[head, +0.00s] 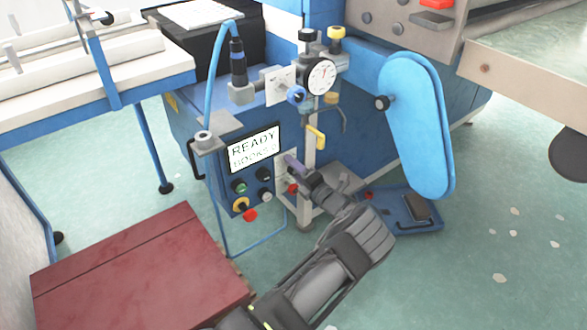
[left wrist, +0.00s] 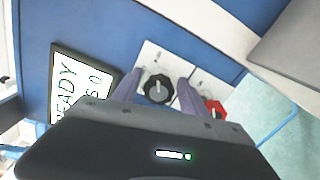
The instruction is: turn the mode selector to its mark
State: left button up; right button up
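A black round knob (left wrist: 158,88) on a white plate, which looks like the mode selector, shows in the left wrist view. A red knob (left wrist: 213,108) sits on a second white plate beside it. My left gripper (left wrist: 160,92) is open, with one finger on each side of the black knob; gaps show between fingers and knob. In the head view my left gripper (head: 291,162) is at the panel, right of the READY display (head: 253,148), and hides the black knob. The red knob (head: 293,188) shows just below it. The mark cannot be made out. My right gripper is not in view.
Green, black, yellow and white buttons (head: 240,187) and a red knob (head: 250,215) sit below the display. A yellow handle (head: 316,137) and a dial gauge (head: 321,76) are above my gripper. A dark red box (head: 135,275) stands at lower left; a blue pedal (head: 405,208) lies right.

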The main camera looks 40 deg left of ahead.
pick_arm(q)
jog(key=shift+o, duration=0.5)
jog(key=shift+d, duration=0.25)
jog(key=p+v, duration=0.1)
jog(key=v, duration=0.6)
jog(key=shift+p, duration=0.4)
jog(key=shift+s+d, duration=0.15)
